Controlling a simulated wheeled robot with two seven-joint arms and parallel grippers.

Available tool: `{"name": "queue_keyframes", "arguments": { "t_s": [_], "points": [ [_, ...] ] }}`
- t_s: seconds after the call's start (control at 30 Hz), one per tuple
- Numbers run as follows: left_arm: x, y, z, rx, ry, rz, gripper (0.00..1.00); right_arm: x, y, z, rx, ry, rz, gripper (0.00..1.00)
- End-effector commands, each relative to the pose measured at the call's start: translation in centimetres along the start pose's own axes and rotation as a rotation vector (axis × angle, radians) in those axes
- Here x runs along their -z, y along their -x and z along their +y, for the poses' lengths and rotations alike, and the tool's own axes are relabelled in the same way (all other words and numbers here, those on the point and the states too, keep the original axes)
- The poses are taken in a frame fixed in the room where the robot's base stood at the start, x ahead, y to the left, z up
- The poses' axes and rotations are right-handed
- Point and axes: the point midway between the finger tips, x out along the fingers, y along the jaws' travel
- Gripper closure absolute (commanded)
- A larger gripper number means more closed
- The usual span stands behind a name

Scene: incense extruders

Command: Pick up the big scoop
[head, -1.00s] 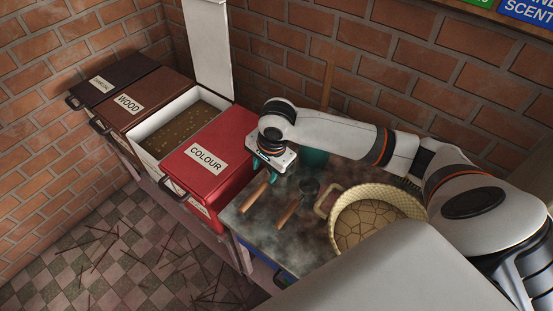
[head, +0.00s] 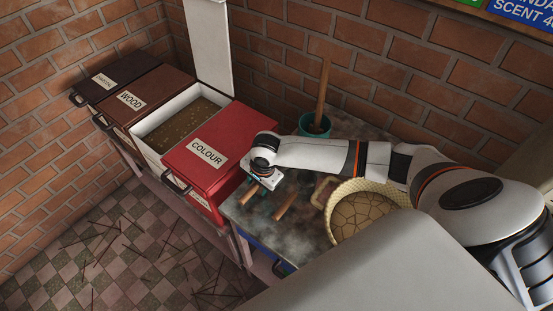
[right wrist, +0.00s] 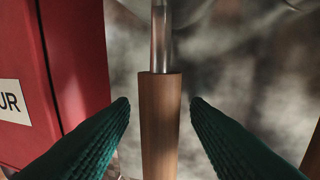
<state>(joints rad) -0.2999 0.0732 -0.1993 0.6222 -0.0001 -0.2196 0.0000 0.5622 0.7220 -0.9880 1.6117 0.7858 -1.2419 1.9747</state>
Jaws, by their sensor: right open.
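Two scoops with wooden handles lie on the worktable. The left scoop's handle (head: 249,195) is partly under my right gripper (head: 258,184), and its head is hidden in the head view. The right scoop's handle (head: 285,206) lies beside it, its head hidden by my arm. I cannot tell by size which scoop is the big one. In the right wrist view, my right gripper (right wrist: 160,112) is open, its green ribbed fingers on either side of a wooden handle (right wrist: 161,125) with a metal shaft, without visible contact. My left gripper is not in view.
A red COLOUR box (head: 222,150) stands close to the left of my right gripper. A woven basket (head: 335,235) stands to the right of the scoops. A teal pot (head: 308,124) with a wooden stick stands behind my arm.

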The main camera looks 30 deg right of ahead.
Motion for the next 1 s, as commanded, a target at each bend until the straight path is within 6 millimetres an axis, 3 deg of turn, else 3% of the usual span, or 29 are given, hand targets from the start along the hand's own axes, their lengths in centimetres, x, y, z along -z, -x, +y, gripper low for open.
{"name": "queue_keyframes", "arguments": {
  "t_s": [0.1,0.37,0.67,0.77,1.0],
  "points": [
    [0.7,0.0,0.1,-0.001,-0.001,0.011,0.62,0.0,0.0,0.0,0.000,0.000,0.001,0.59],
    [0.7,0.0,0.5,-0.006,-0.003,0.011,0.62,0.0,0.1,0.0,0.000,0.000,0.001,1.00],
    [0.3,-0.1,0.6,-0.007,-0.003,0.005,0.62,0.0,0.3,0.1,-0.002,0.000,0.001,1.00],
    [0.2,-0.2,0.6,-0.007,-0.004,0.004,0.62,0.0,1.4,0.4,-0.003,0.000,0.001,1.00],
    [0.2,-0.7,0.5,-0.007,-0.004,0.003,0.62,0.0,6.1,1.3,-0.005,0.000,0.001,1.00]
  ]
}}
